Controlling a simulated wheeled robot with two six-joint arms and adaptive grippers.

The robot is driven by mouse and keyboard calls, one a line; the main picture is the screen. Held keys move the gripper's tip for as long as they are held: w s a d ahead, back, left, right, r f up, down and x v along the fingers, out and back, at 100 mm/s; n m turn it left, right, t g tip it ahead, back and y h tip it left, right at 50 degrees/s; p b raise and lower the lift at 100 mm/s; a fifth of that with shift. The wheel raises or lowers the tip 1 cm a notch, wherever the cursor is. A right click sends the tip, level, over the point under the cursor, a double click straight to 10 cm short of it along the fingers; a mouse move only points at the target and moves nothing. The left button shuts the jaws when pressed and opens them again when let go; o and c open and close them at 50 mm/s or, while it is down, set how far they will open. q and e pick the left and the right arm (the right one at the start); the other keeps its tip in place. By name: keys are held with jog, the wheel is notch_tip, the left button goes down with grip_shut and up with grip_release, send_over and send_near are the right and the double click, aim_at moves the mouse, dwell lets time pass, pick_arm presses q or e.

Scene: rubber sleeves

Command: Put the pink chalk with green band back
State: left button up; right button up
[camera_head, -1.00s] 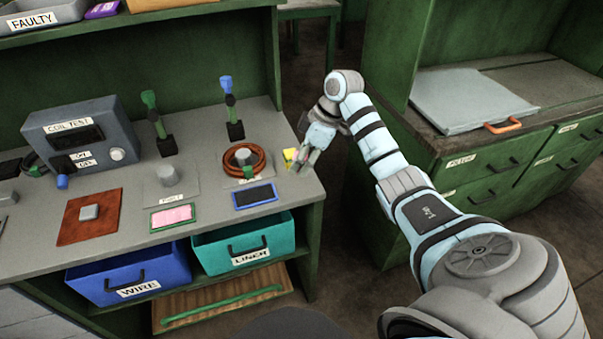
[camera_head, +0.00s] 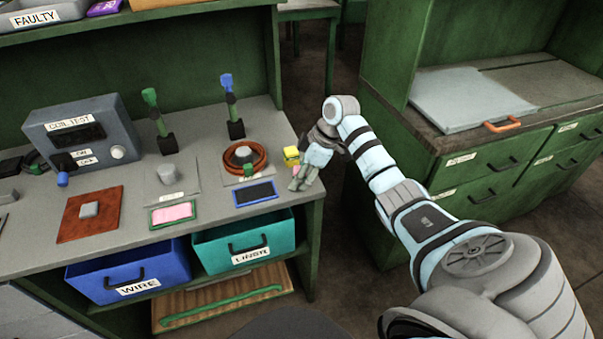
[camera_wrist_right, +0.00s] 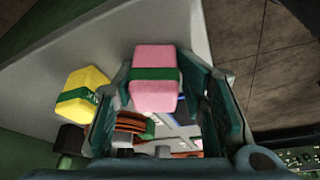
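The pink chalk with green band (camera_wrist_right: 154,80) sits between the fingertips of my right gripper (camera_wrist_right: 158,88) in the right wrist view, with a finger close against each side. The gripper looks shut on it. In the head view the right gripper (camera_head: 299,180) is low at the bench's right end, and only a small bit of pink shows by its fingers. Whether the chalk touches the bench top is hidden. A yellow chalk with green band (camera_wrist_right: 82,96) stands just beside it; it also shows in the head view (camera_head: 291,156). My left gripper is out of view.
A reddish-brown ring coil (camera_head: 264,157) and a blue-framed dark pad (camera_head: 256,194) lie left of the gripper. A pink pad in a green frame (camera_head: 172,214) lies further left. The bench (camera_head: 222,216) ends just right of the gripper. A teal drawer (camera_head: 215,255) is below.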

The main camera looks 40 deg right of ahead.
jog(key=shift+o, duration=0.3)
jog(key=shift+f, duration=0.25)
jog(key=shift+d+r, duration=0.1)
jog(key=shift+w+r, duration=0.1)
jog(key=shift+r, duration=0.1)
jog(key=p+v, duration=0.2)
jog(key=v, duration=1)
jog(key=shift+r, duration=0.35)
jog(key=shift+w, duration=0.15)
